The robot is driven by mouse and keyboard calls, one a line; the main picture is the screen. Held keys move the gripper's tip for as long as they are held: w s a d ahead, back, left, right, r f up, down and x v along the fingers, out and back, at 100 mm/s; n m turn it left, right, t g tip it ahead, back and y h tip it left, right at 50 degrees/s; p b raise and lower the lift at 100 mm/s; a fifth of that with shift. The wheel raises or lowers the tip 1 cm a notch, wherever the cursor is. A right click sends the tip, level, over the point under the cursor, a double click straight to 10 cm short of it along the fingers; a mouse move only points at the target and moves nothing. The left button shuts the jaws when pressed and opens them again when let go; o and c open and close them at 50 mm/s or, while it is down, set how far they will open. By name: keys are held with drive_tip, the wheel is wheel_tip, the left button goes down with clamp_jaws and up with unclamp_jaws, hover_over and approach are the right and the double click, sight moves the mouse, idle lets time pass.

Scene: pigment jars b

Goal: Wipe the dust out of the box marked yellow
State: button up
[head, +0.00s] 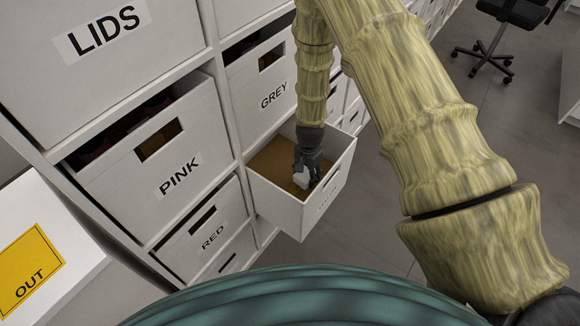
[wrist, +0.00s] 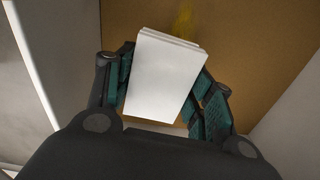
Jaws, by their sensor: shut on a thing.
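A white box (head: 277,203) is pulled out of the shelf, open at the top, with a brown floor (wrist: 265,50). The label on its front is too faint to read. My gripper (head: 306,172) reaches down inside the box. It is shut on a white, layered pad like a folded cloth (wrist: 165,75), held between both fingers; the cloth also shows small in the head view (head: 301,179). A smear of yellow dust (wrist: 184,20) lies on the box floor just beyond the cloth's far edge. Floor under the cloth and gripper is hidden.
Boxes marked PINK (head: 190,150), RED (head: 200,250), GREY (head: 262,100) and LIDS (head: 130,60) sit in the shelf around the open box. A yellow OUT sign (head: 30,270) is at lower left. An office chair (head: 490,50) stands on open floor at the back right.

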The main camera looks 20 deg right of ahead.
drive_tip(key=shift+a+r+p, duration=0.1)
drive_tip(key=shift+r+p, duration=0.85)
drive_tip(key=shift+r, duration=0.8)
